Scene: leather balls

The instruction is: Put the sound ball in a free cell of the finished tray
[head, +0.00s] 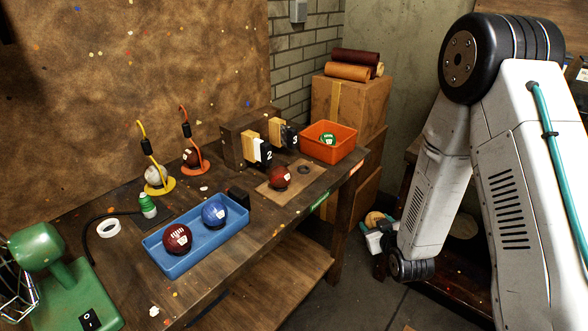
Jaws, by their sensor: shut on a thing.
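My gripper (376,238) is small and partly hidden low at the right, beside my lower arm. It appears shut on a tan, rounded thing (375,219), perhaps a ball; its surface is too small to judge. A blue tray (190,263) stands on the bench, holding a dark red ball (177,239) and a blue ball (214,214); its cell divisions are unclear. Another dark red ball (279,177) sits on a wooden board (306,180). A green ball (328,139) lies in an orange bin (343,151). A pale ball (155,175) and a brown-red ball (191,157) sit at two hooked stands.
The yellow stand (147,150) and orange stand (186,131) rise at the back. A box with blocks numbered 2 and 3 (237,143) stands behind the board. A green machine (75,290) fills the left front. Stacked cartons (345,112) stand beyond the bench.

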